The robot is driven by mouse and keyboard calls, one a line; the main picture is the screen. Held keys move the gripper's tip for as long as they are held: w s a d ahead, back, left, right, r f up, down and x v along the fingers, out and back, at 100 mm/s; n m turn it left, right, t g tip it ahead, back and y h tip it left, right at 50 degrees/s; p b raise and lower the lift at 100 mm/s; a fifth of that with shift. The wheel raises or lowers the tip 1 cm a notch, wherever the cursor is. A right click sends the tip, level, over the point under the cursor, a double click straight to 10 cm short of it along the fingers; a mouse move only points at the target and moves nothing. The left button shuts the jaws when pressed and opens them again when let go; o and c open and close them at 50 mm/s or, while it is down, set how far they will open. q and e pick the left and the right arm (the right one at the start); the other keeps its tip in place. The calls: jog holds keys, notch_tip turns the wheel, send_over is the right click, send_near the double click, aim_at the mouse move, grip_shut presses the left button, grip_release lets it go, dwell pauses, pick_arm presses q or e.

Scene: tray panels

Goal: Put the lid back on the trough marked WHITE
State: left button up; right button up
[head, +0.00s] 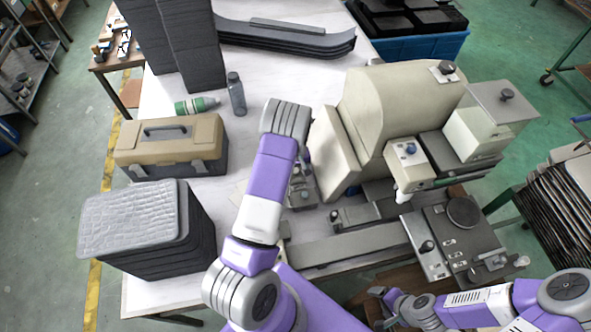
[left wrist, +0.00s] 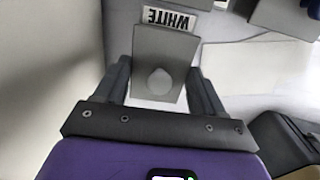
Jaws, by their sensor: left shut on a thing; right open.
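In the left wrist view my left gripper (left wrist: 160,68) is shut on a grey lid-like piece (left wrist: 160,48) with a pale round knob. A label reading WHITE (left wrist: 170,18) shows just beyond its far edge. I cannot tell from this view whether the piece rests on the trough or is held above it. In the head view my left arm hides the left gripper and most of what it holds. My right gripper (head: 379,305) is open and empty at the bottom, near the front of the bench machine, partly lost against dark surroundings.
A large beige machine (head: 385,105) fills the bench's right half, with a control panel (head: 452,235) in front.

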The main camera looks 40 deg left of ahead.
pick_arm(q)
jog(key=shift+f+b, duration=0.45)
jog(key=shift+b, duration=0.4)
dwell(1.8)
jog(key=o, duration=1.1)
jog(key=shift+f, duration=0.15)
jog(key=shift+r+p, duration=1)
jog(key=shift+r, duration=0.7)
jog(key=shift+r+p, duration=0.55)
jog(key=shift+r, duration=0.2)
jog(key=shift+r+p, duration=0.8)
jog(key=shift+r, duration=0.55)
